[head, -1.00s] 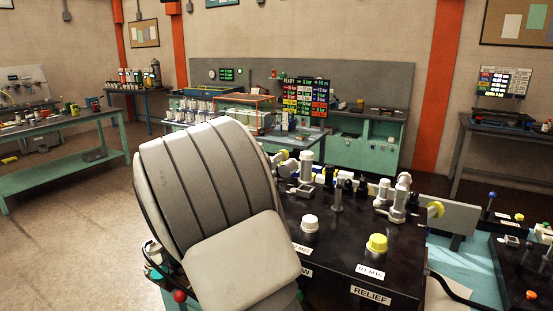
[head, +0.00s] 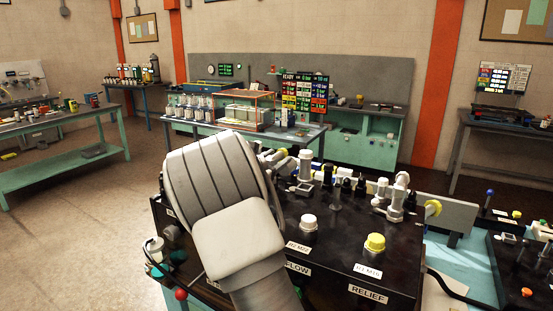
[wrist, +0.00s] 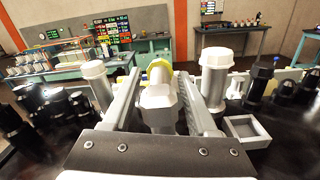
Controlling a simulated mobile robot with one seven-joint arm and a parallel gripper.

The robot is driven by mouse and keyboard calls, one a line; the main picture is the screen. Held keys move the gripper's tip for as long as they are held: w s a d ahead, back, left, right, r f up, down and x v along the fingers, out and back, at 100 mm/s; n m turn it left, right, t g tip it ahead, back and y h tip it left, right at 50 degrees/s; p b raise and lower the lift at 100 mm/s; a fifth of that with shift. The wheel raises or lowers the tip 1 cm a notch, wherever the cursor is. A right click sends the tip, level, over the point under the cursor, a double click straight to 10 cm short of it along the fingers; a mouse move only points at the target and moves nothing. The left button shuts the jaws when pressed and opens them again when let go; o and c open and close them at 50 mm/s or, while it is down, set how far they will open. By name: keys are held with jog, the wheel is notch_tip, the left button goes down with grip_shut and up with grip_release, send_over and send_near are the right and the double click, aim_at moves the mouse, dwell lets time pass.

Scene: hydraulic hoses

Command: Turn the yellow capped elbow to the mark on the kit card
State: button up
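In the wrist view a pale metal elbow (wrist: 157,100) with a yellow cap (wrist: 159,66) stands between the two fingers of my gripper (wrist: 158,76). One finger is on each side of it, and narrow gaps seem to show between fingers and elbow.
White capped posts stand close on the left (wrist: 97,85) and right (wrist: 216,75) of my fingers. Black fittings (wrist: 68,105) and a small square tray (wrist: 246,131) are nearby.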

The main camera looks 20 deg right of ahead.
grip_shut()
jog(key=shift+a, duration=0.1)
dwell(1.1)
